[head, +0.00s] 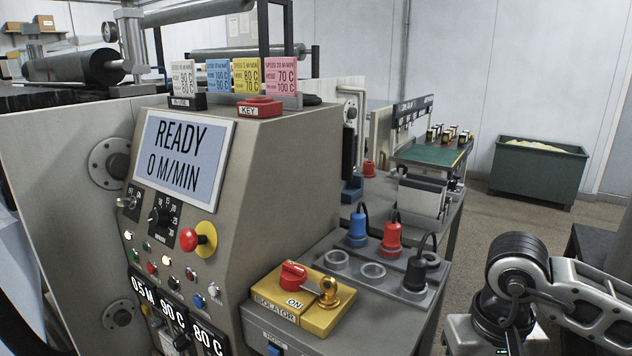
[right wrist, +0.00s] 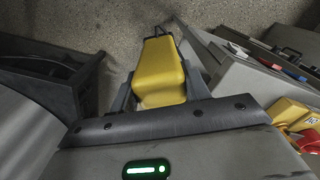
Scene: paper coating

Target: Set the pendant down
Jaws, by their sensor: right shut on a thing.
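The pendant (right wrist: 157,66) is a yellow block-shaped body with a dark loop or cable at its far end in the right wrist view. My right gripper (right wrist: 160,92) is shut on it, with a dark finger along each side. The pendant is held over the grey speckled floor, and its near end is hidden by the gripper body. In the head view my right arm comes in at the lower right; its gripper and the pendant do not show there. My left gripper is in no view.
A grey side console with a yellow isolator box (head: 300,305) and blue, red and black plugs (head: 391,232) stands left of my right arm. A dark open-framed stand (right wrist: 48,92) is on the left in the right wrist view. Floor is clear toward the green bin (head: 537,170).

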